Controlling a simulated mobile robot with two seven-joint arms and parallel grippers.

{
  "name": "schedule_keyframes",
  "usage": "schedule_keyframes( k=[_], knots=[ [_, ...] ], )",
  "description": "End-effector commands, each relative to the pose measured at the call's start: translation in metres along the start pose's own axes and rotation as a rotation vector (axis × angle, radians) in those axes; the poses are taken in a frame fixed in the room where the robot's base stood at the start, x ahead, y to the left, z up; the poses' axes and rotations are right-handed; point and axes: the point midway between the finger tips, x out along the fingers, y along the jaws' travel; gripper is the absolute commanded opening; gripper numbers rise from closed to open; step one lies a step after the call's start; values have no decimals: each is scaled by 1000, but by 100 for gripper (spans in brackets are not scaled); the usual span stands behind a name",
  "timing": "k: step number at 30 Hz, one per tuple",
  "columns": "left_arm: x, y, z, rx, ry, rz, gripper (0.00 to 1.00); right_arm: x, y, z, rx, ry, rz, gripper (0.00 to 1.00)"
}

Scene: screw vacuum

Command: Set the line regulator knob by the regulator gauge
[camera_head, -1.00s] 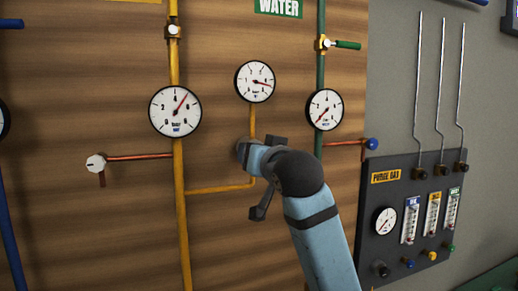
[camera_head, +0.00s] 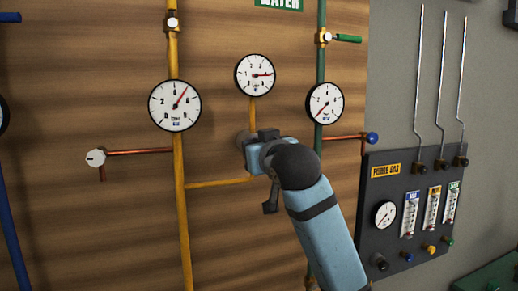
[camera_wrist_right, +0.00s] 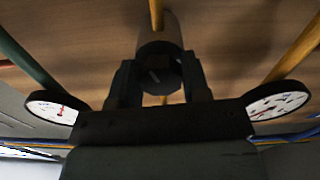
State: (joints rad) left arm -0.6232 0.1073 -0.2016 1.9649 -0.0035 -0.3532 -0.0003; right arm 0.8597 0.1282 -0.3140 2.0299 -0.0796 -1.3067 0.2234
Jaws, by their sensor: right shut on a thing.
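The regulator gauge (camera_head: 255,75) is the small round white dial on the yellow pipe, in the middle of the head view. Its needle points right, almost level. My right gripper (camera_head: 254,143) is just below it, shut on the line regulator knob (camera_head: 242,138), which is mostly hidden behind the jaws. In the right wrist view the dark round knob (camera_wrist_right: 160,70) sits between the two fingers of my right gripper (camera_wrist_right: 160,85), with a light mark on its face. My left gripper is not in view.
A larger gauge (camera_head: 175,105) hangs on the yellow pipe to the left, and another gauge (camera_head: 325,103) on the green pipe to the right. A dark purge gas panel (camera_head: 400,215) with flow tubes stands at the right. Copper side pipes run near the arm.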

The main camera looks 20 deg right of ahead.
Motion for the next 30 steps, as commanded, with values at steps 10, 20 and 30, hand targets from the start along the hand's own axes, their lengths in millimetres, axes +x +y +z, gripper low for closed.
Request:
schedule_keyframes(
  k=[10, 20, 30],
  knots=[
    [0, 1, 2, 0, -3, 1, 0, 0, 0, -1, -154, 2, 0, 20],
    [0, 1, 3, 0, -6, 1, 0, 0, 0, -1, -152, 1, 0, 69],
    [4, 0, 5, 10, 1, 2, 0, -14, 0, 1, -151, 3, 0, 69]
  ],
)
